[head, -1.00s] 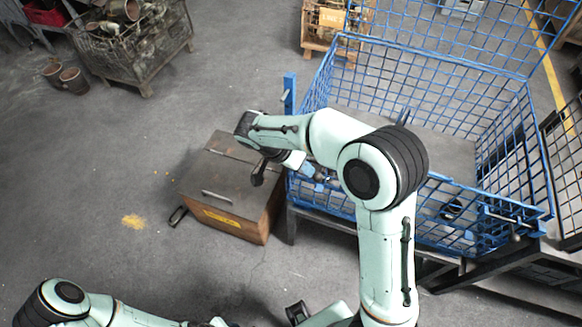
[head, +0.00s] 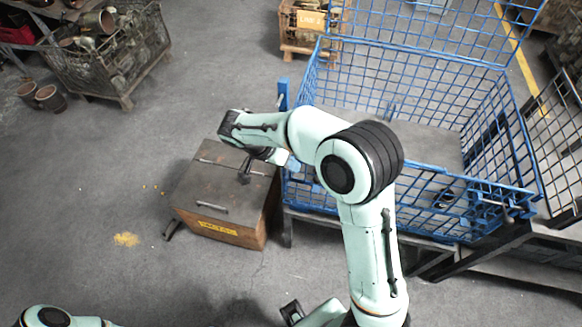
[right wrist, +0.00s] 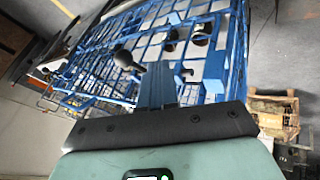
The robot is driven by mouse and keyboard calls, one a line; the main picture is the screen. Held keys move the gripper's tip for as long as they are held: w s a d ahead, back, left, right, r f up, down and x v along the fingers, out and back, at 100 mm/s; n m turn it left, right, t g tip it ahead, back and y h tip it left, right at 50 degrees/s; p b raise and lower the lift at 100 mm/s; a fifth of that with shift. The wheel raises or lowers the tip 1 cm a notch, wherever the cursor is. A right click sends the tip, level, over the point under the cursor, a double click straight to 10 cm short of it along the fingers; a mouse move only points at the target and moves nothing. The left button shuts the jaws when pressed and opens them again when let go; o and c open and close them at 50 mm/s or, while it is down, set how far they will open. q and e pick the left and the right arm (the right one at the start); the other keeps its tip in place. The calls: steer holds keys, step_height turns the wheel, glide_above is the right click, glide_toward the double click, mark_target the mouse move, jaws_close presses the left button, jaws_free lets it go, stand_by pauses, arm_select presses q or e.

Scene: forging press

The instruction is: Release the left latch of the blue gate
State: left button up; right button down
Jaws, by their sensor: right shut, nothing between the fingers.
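The blue gate (head: 445,190) is the low mesh front of a blue wire cage. My right gripper (right wrist: 158,80) has its blue-grey fingers shut and empty, pointing at the cage. In the head view the right gripper (head: 293,165) is small beside the gate's left end, partly hidden by my arm. A dark round knob on a stalk (right wrist: 125,58) shows just beyond the fingers in the right wrist view; it may be the left latch's handle. I cannot tell whether they touch. The right latch (head: 500,207) shows at the gate's right end. My left gripper is out of view.
A brown wooden chest (head: 215,200) stands on the floor left of the cage, below my right wrist. A wire bin of metal parts (head: 110,55) is at the upper left, and a wooden crate (head: 308,30) is behind the cage. Open floor lies at the left.

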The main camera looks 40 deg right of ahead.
steer(key=v, duration=0.9)
steer(key=shift+r+p, duration=0.4)
steer(key=shift+r, duration=0.05)
steer(key=shift+a, duration=0.15)
steer(key=s+a+f+n+y, duration=0.2)
steer(key=f, duration=0.7)
steer(key=s+a+f+n+y, duration=0.2)
steer(key=s+f+n, duration=0.1)
steer(key=f, duration=0.7)
steer(key=s+a+f+n+y, duration=0.2)
steer(key=f, duration=0.7)
steer(key=s+a+f+n+t+y, duration=0.1)
steer(key=s+a+f+n+y, duration=0.1)
steer(key=s+f, duration=1.1)
steer(key=s+a+y, duration=0.1)
steer(key=s+y, duration=0.1)
steer(key=s, duration=0.1)
steer(key=shift+s+a+t, duration=0.25)
steer(key=shift+s+t, duration=0.15)
steer(key=shift+d, duration=0.1)
